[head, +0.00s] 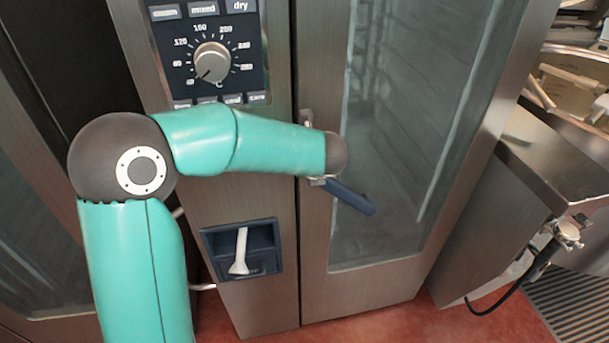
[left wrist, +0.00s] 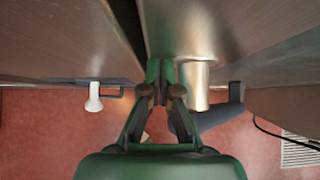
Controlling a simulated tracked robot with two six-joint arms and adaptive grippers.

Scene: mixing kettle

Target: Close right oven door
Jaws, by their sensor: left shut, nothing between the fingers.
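The right oven door (head: 315,260) has a tall glass pane and stands beside the control panel, with a narrow dark line between them in the head view. I cannot tell whether it is latched. Its dark blue handle (head: 352,197) points down and right; it also shows in the left wrist view (left wrist: 222,114), beside a metal cylinder. My left gripper (left wrist: 160,72) is shut and empty, its fingertips at the dark gap by the door edge, just left of the cylinder. I cannot tell whether they touch. In the head view my wrist hides the fingers. My right gripper is not in view.
The control panel (head: 275,200) carries a dial (head: 211,62) and a recess with a white lever (head: 240,252). A metal kettle unit (head: 560,160) with a black cable stands at the right. A floor grate (head: 575,305) lies below it. Red floor shows in front.

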